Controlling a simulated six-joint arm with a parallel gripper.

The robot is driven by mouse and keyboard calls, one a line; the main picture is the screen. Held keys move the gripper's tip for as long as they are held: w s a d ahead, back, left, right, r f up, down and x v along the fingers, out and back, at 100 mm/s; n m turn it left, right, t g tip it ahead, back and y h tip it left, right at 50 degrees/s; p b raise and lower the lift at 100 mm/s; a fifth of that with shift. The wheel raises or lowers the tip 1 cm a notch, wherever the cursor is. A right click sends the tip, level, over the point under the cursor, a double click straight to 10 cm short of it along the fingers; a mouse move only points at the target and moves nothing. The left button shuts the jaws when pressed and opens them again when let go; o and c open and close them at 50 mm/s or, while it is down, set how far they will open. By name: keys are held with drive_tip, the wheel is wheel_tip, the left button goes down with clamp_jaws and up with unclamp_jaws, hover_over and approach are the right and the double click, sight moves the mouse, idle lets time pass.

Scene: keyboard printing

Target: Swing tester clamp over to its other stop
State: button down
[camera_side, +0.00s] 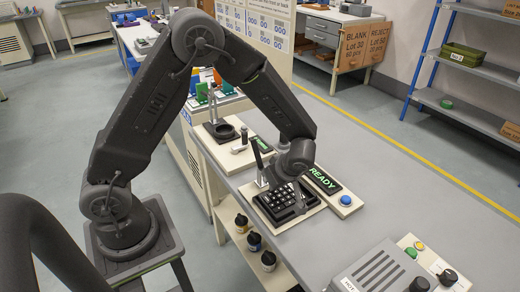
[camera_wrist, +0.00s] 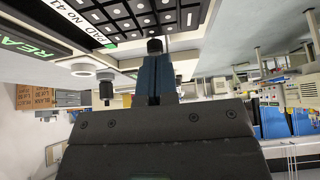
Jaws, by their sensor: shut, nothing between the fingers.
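The tester, a cream base (camera_side: 316,207) with a black keypad (camera_side: 288,203), is on the grey bench below my gripper. In the wrist view the picture is upside down; my blue fingers (camera_wrist: 155,75) are shut and empty, with the keypad (camera_wrist: 120,12) at the top.
A lit READY display (camera_side: 324,181) and a blue button (camera_side: 345,200) stand right of the keypad. A black ring holder (camera_side: 219,130) and a small post (camera_side: 243,137) stand behind.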

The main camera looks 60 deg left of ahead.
wheel_tip(320, 180, up, 5)
drive_tip(key=shift+d+f, duration=0.1)
drive_tip(key=shift+f, duration=0.05)
drive_tip(key=d+r, duration=0.6)
drive_tip(key=d, duration=0.1)
drive_tip(key=shift+r, duration=0.2)
